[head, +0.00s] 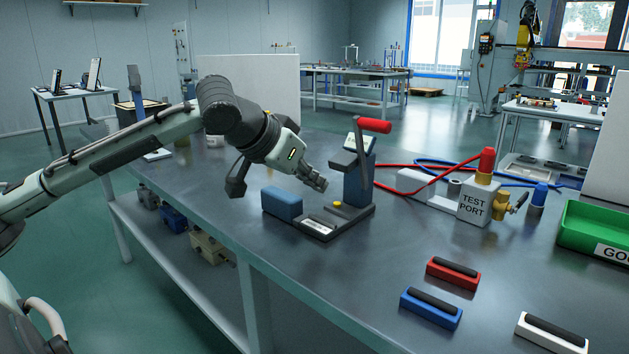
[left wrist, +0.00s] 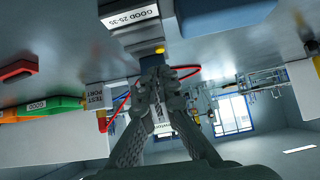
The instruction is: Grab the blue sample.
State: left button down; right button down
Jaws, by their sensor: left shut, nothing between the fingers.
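A blue sample block with a black top strip (head: 431,308) lies on the table at the front, near the table's edge. My left gripper (head: 316,183) is shut and empty, well behind and to the left of that block, above the bench fixture. In the left wrist view its closed fingertips (left wrist: 158,76) point toward the fixture's label plate. The blue sample block is not clearly seen in the left wrist view. My right gripper is not in view.
The fixture with a red-handled lever (head: 374,125) stands beside my left gripper, with a plain blue block (head: 282,204) at its left. A red sample (head: 453,273) and a white sample (head: 551,333) flank the blue one. A test port (head: 474,203) and green bin (head: 590,228) stand right.

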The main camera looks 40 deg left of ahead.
aim_at(427, 305)
jog(key=k+j, duration=0.1)
jog(key=k, duration=0.9)
